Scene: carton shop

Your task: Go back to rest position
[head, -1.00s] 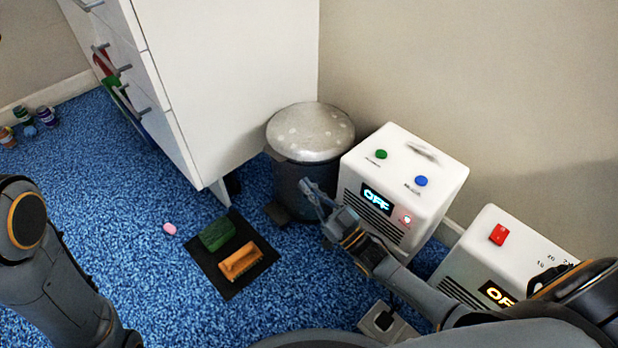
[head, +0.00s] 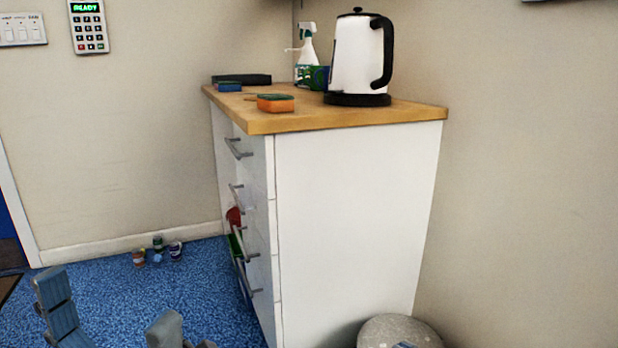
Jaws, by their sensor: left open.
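My left gripper (head: 108,316) shows at the bottom left, low over the blue floor. Its two grey fingers stand wide apart and nothing is between them. A small blue-grey tip (head: 405,345) at the bottom edge, in front of the bin lid, looks like part of my right gripper. The rest of that gripper is out of the picture, so its jaws cannot be judged.
A white drawer cabinet (head: 350,220) stands ahead, with a kettle (head: 357,55), a spray bottle (head: 306,48) and sponges on its wooden top (head: 330,116). A grey bin (head: 385,331) stands at its right. Several small jars (head: 158,243) are on the floor by the wall.

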